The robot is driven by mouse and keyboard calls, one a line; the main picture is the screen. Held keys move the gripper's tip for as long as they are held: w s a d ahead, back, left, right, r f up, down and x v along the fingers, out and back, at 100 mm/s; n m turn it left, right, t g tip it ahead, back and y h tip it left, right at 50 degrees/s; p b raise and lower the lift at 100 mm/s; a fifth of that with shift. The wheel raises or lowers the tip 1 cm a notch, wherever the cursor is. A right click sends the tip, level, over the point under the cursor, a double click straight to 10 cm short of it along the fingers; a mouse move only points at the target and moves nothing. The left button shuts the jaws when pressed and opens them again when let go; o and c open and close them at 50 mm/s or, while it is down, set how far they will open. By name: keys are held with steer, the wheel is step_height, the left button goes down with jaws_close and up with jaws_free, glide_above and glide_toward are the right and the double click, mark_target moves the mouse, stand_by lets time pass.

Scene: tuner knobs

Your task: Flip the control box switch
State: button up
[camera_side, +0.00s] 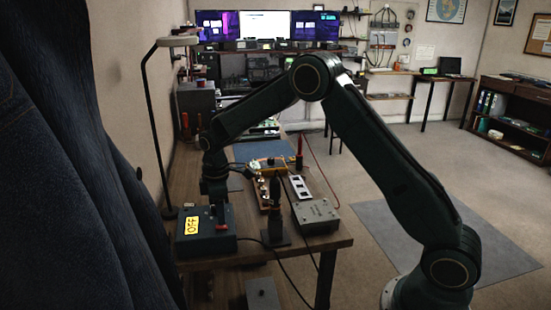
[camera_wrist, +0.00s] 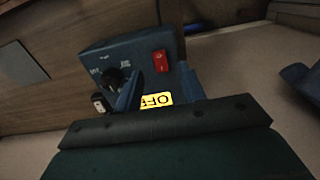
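The control box (camera_side: 208,243) is a dark blue-grey box at the near left end of the bench. It also shows in the wrist view (camera_wrist: 143,53). Its red switch (camera_wrist: 160,62) is a rocker on the top face, and red also shows at the box's front in the side view (camera_side: 221,227). In the side view my gripper (camera_side: 218,212) points down close over the box; contact cannot be told.
A black knob (camera_wrist: 113,76) sits on the box left of the switch. A grey metal box (camera_side: 316,215), a dark upright stand (camera_side: 274,215) and an orange-edged board (camera_side: 264,190) stand to the right. A lamp (camera_side: 150,110) rises behind on the left.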

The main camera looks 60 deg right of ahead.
mark_target(221, 227)
steer(key=shift+f, duration=1.85)
